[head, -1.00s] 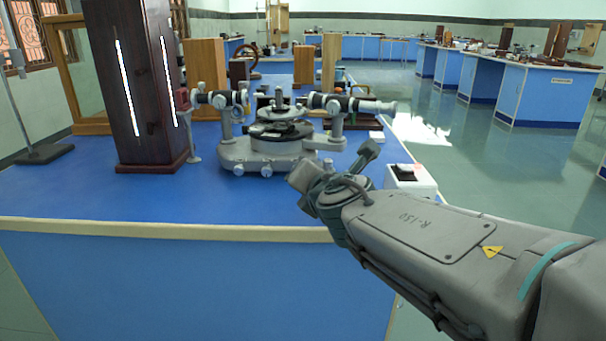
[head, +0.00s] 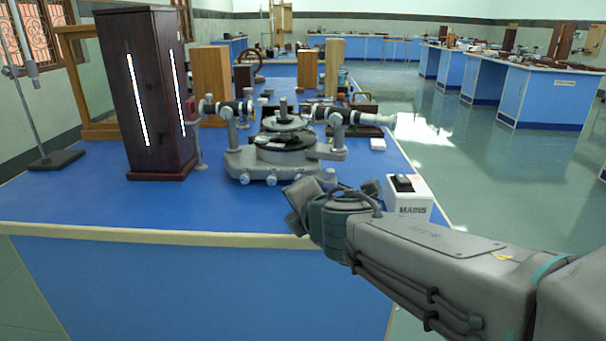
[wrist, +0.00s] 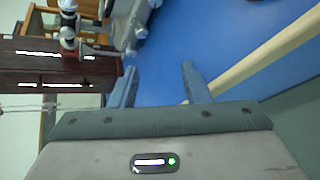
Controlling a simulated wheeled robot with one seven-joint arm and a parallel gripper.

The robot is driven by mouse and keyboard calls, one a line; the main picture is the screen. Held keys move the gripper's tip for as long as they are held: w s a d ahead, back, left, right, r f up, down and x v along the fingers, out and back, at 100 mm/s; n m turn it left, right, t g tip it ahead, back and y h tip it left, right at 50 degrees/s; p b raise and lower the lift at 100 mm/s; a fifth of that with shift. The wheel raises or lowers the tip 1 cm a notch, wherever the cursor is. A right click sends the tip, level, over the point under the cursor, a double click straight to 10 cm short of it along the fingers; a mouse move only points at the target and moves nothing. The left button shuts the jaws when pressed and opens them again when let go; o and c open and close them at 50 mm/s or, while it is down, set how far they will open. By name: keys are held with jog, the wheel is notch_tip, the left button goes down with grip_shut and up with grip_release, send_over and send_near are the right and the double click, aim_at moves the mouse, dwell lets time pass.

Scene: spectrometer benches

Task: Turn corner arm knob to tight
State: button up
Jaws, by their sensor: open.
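The grey spectrometer (head: 285,160) stands on the blue bench, with small round knobs (head: 271,180) along the near edge of its base. Its two tubes reach out left and right on arms. I cannot tell which knob is the corner arm knob, nor its setting. My gripper (head: 300,208) is near the bench's front edge, in front of the spectrometer and apart from it. In the wrist view my gripper (wrist: 159,84) is open, with nothing between its two fingers. Part of the spectrometer (wrist: 130,22) shows sideways at the top there.
A tall dark wooden lamp box (head: 150,90) with bright slits stands left of the spectrometer. A white MAINS switch box (head: 409,203) sits just right of my gripper. The front of the blue bench top (head: 130,208) is clear. Wooden blocks (head: 208,75) stand behind.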

jog(key=a+r+m+y+p, duration=0.2)
jog(key=a+r+m+p, duration=0.35)
jog(key=m, duration=0.95)
jog(key=d+f+m+h+p, duration=0.1)
jog(key=d+m+h+p, duration=0.1)
jog(key=m, duration=0.2)
jog(key=d+m+h+p, duration=0.2)
jog(key=m+p, duration=0.1)
jog(key=m, duration=0.1)
jog(key=d+f+m+t+h+p, duration=0.1)
jog(key=m+h+p, duration=0.1)
jog(key=m, duration=0.3)
jog(key=shift+w+d+f+p, duration=0.3)
jog(key=shift+w+d+p, duration=0.1)
jog(key=shift+p, duration=0.3)
jog(key=b+x, duration=0.2)
jog(key=x, duration=0.5)
jog(key=b+x, duration=0.1)
jog(key=x, duration=0.5)
jog(key=shift+w+d+f+b, duration=0.2)
jog(key=shift+w+b, duration=0.15)
grip_shut()
jog(key=shift+f+m+b, duration=0.15)
jog(key=shift+m+b, duration=0.15)
jog(key=shift+b, duration=0.05)
